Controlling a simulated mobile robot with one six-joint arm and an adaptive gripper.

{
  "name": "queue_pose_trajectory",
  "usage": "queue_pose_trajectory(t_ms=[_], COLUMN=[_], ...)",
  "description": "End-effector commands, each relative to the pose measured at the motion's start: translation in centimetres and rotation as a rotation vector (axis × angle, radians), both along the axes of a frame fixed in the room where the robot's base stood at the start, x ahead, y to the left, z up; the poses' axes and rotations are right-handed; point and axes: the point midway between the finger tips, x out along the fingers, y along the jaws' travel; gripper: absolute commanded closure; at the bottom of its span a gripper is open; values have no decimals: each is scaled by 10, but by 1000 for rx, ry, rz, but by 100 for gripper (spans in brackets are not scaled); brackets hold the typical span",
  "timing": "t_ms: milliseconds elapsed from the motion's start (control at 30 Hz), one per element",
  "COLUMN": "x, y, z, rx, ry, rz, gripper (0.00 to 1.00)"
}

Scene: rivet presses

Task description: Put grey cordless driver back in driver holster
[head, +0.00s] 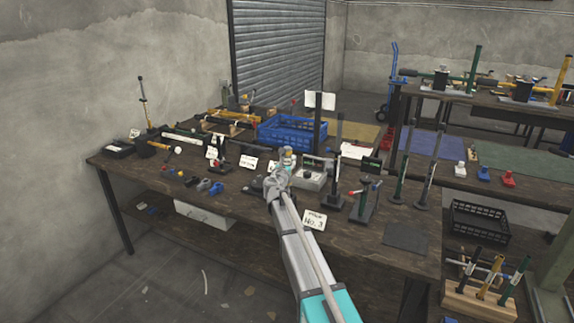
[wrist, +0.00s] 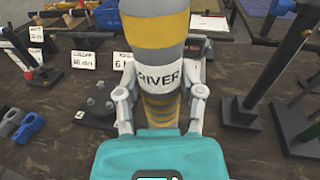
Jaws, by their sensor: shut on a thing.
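In the wrist view my gripper (wrist: 163,78) is shut, with a finger on each side of a thick grey cylinder with yellow bands, the grey cordless driver (wrist: 156,33). A white label on it reads "RIVER", its first letter not visible. In the head view only a small part of the driver (head: 287,154) shows above the gripper. Its far end runs out of the top of the wrist view. I cannot pick out the driver holster with certainty in either view.
A blue crate (head: 292,132) stands behind the gripper on the workbench (head: 370,262). Black-based upright presses (head: 362,205) stand to the right. A dark plate with round studs (wrist: 98,104) and blue clamps (wrist: 28,127) lie left. A "No. 3" card (head: 314,220) is at the front.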

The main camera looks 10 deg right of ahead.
Motion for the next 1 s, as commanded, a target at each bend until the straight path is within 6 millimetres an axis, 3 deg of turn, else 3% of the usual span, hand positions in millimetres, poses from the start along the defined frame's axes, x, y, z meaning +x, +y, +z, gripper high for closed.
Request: queue_pose_trajectory(t_ms=[1000], x=[0], y=[0], z=[-18], rx=[-1], ry=[0], rz=[0], gripper=[100])
